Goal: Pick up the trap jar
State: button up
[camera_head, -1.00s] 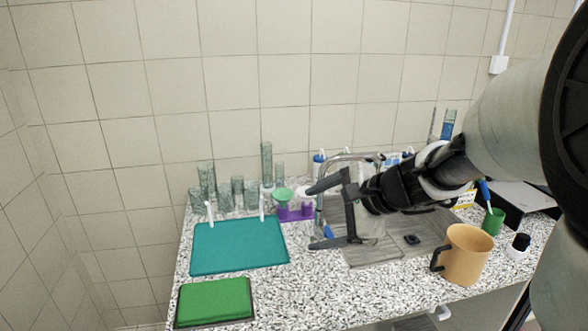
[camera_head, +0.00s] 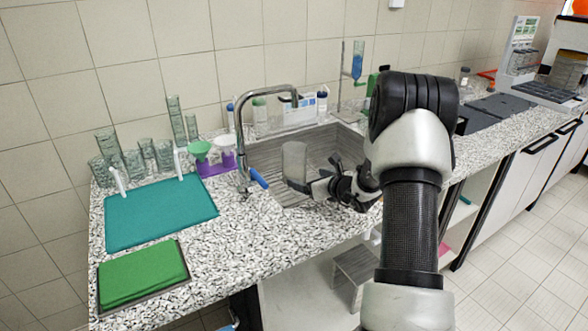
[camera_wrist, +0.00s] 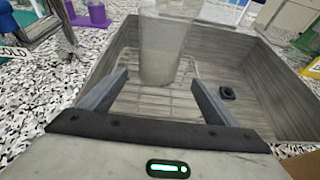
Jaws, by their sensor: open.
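A tall translucent grey jar, which looks like the trap jar (camera_head: 294,162), stands upright in the sink. It also shows in the wrist view (camera_wrist: 163,50), ahead of my fingers and roughly centred between them. My gripper (camera_head: 312,186) is low over the sink, at the jar's right side in the head view. In the wrist view my gripper (camera_wrist: 160,80) is open with nothing between the fingers. The jar seems just beyond the fingertips; I cannot tell whether either finger touches it.
The grey sink basin (camera_head: 265,158) surrounds the jar. A chrome tap (camera_head: 240,135) with a blue handle stands at the left. A teal mat (camera_head: 160,213), a green pad (camera_head: 142,274), glassware (camera_head: 135,162) and a purple holder (camera_head: 216,167) lie further left. A black drain piece (camera_wrist: 227,93) is in the sink.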

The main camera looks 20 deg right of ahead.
aim_at(295, 173)
jog(key=x, duration=0.9)
jog(key=shift+w+a, duration=0.15)
jog(key=shift+a, duration=0.1)
jog(key=c, duration=1.4)
jog(key=shift+r, duration=0.15)
